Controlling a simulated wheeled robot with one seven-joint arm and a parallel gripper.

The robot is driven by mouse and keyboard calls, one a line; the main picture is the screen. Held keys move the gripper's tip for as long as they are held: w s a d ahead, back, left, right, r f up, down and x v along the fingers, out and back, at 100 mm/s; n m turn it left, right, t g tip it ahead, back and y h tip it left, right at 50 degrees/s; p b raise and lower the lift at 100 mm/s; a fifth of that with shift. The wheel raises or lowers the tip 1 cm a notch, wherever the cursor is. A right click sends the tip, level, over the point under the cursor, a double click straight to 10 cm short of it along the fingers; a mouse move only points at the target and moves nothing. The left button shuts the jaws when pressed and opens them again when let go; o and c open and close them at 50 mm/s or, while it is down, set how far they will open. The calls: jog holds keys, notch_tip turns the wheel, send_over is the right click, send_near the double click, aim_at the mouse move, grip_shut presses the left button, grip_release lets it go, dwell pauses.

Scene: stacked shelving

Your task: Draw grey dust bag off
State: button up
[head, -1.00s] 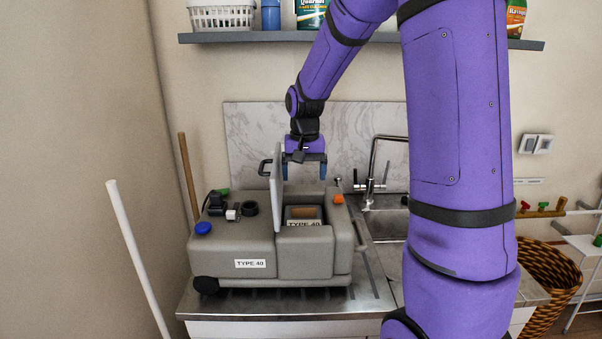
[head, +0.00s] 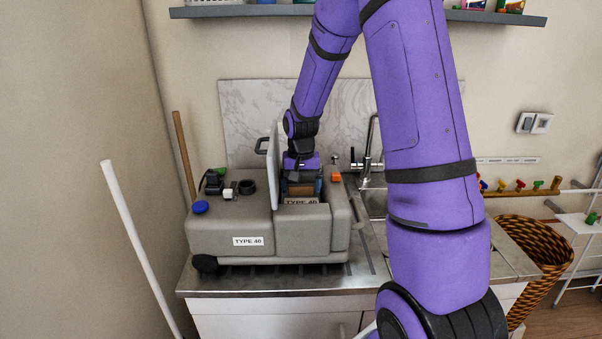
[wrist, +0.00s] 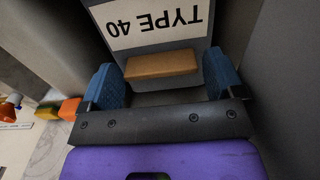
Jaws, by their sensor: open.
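The grey machine (head: 225,236) marked TYPE 40 stands on the metal counter, its pale lid (head: 273,165) upright. In its open compartment is the grey dust bag (wrist: 150,51), with a white TYPE 40 label (head: 300,201) and a brown tab (wrist: 162,65). My gripper (head: 302,190) points down into the compartment, just right of the lid. In the wrist view my gripper (wrist: 162,80) is open, with one blue finger on each side of the tab and a gap on both sides. The lower part of the bag is hidden inside the machine.
The lid stands close on the left of my gripper. An orange piece (head: 336,176) sits on the machine's right rear. A sink tap (head: 368,150) is behind to the right. A white pole (head: 135,240) leans at left. A shelf (head: 250,12) hangs above.

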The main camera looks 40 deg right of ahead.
jog(key=shift+f, duration=0.5)
jog(key=c, duration=0.9)
jog(key=shift+c, duration=0.2)
jog(key=shift+r, duration=0.7)
